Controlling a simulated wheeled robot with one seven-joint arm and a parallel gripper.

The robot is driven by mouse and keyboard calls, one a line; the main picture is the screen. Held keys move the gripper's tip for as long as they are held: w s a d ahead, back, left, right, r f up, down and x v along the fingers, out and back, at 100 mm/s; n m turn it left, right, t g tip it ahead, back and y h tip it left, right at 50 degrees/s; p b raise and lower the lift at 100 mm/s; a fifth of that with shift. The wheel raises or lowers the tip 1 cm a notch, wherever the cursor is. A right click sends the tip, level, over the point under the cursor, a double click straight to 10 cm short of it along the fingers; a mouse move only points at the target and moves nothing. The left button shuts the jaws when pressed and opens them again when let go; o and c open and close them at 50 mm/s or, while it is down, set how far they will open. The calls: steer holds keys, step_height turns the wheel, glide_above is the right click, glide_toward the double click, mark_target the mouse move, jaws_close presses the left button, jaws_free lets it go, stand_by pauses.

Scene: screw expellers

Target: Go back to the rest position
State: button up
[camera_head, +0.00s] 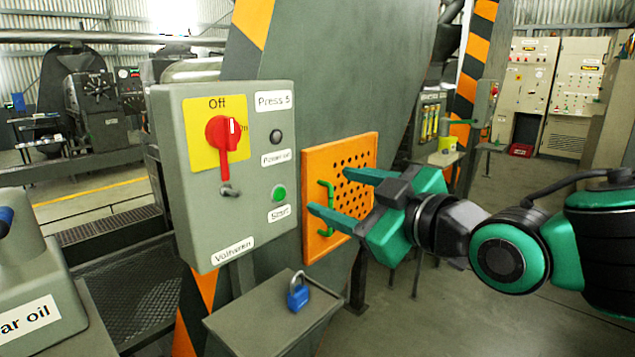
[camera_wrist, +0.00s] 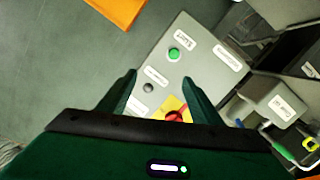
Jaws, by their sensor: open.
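My gripper (camera_head: 330,194) is open and empty in the head view. Its two green fingers point left toward the grey control box (camera_head: 190,180), in front of the orange perforated panel (camera_head: 318,245). In the wrist view the open fingers (camera_wrist: 180,95) frame the box face, with the green button (camera_wrist: 174,54) beyond them. The red rotary switch (camera_head: 222,134) sits on a yellow plate on the box, near the Off label. In the wrist view the red switch (camera_wrist: 176,115) is partly hidden by my gripper.
A blue padlock (camera_head: 298,294) stands on a grey shelf (camera_head: 245,318) below the box. An oil can (camera_head: 35,270) is at the lower left. A green handle (camera_head: 328,208) is on the orange panel, close behind my fingers. Open floor lies at the right.

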steer(key=w+d+f+m+g+h, duration=0.1)
steer(key=w+d+f+m+h, duration=0.15)
steer(key=d+f, duration=0.35)
steer(key=w+d+f+m+g+h, duration=0.1)
steer(key=d+f+m+h, duration=0.25)
steer(key=d, duration=0.45)
steer(key=s+d+f+m+g+h, duration=0.4)
steer(key=d+f, duration=0.4)
steer(key=d, duration=0.6)
steer(key=s+d+f+m+g, duration=0.3)
steer(key=s+d+m, duration=0.2)
steer(key=s, duration=0.5)
steer(key=s+d+f+m+g, duration=0.3)
steer(key=s+d+m+g, duration=0.1)
steer(key=s, duration=0.6)
steer(key=shift+d+f+m, duration=0.25)
steer(key=shift+d+m, duration=0.15)
steer(key=shift+d, duration=0.25)
steer(key=shift+w+f, duration=0.25)
steer(key=shift+w, duration=0.4)
